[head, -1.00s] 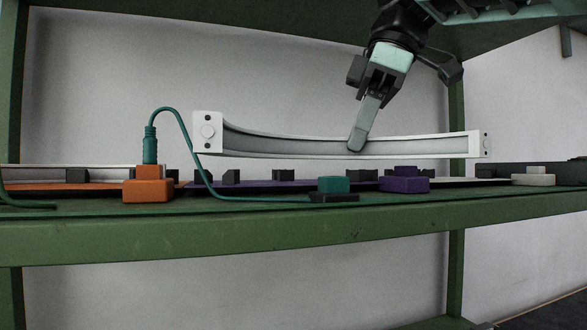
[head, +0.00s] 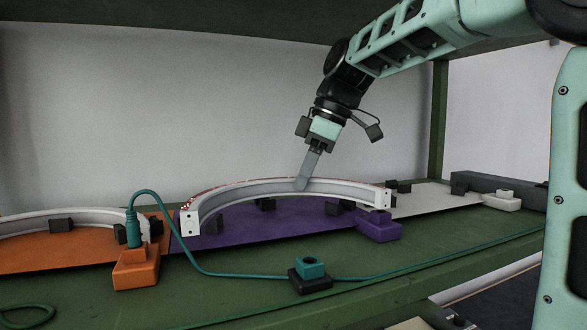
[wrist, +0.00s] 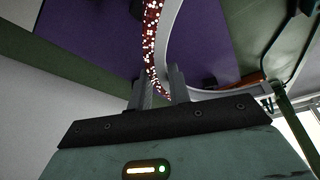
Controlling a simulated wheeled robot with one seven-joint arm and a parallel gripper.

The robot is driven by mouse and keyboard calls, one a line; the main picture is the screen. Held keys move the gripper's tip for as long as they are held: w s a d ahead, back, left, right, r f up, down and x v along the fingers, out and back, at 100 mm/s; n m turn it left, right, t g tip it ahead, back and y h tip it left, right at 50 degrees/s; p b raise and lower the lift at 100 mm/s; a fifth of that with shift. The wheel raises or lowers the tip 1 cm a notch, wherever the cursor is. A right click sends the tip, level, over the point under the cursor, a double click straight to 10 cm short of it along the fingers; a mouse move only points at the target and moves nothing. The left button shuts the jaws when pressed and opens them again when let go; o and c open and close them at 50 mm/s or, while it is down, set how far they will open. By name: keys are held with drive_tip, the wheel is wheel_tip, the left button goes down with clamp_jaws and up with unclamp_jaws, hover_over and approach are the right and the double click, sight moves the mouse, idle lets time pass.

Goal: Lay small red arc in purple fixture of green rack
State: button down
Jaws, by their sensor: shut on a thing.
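The small red arc (head: 270,188) is a curved white-edged strip with red glitter on its outer face. The glitter face also shows in the wrist view (wrist: 151,45). My gripper (head: 302,184) is shut on the arc near its middle, coming down from the upper right; its fingers also show in the wrist view (wrist: 158,88). The arc is over the purple fixture (head: 235,222), a flat purple panel with several dark blocks on the green rack (head: 235,300). I cannot tell whether the arc touches the panel or blocks.
An orange panel (head: 60,255) with another white-edged arc (head: 75,222) lies at left. A white panel (head: 425,200) lies at right. An orange block (head: 136,268), a purple block (head: 379,227) and a teal-topped block (head: 310,274) stand along the front, with a teal cable.

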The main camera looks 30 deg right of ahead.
drive_tip(key=w+p, duration=0.1)
drive_tip(key=w, duration=0.1)
drive_tip(key=w+d, duration=0.1)
drive_tip(key=w, duration=0.2)
drive_tip(key=shift+r+p, duration=0.1)
drive_tip(key=shift+p, duration=0.25)
drive_tip(key=shift+w+f+p, duration=0.25)
drive_tip(key=shift+f+p, duration=0.65)
drive_tip(key=shift+f, duration=0.95)
drive_tip(key=c, duration=1.3)
unclamp_jaws()
drive_tip(key=b+v, duration=0.2)
drive_tip(key=v, duration=0.5)
drive_tip(key=shift+r, duration=0.25)
drive_tip(key=shift+s+d, duration=0.1)
drive_tip(key=shift+d, duration=0.05)
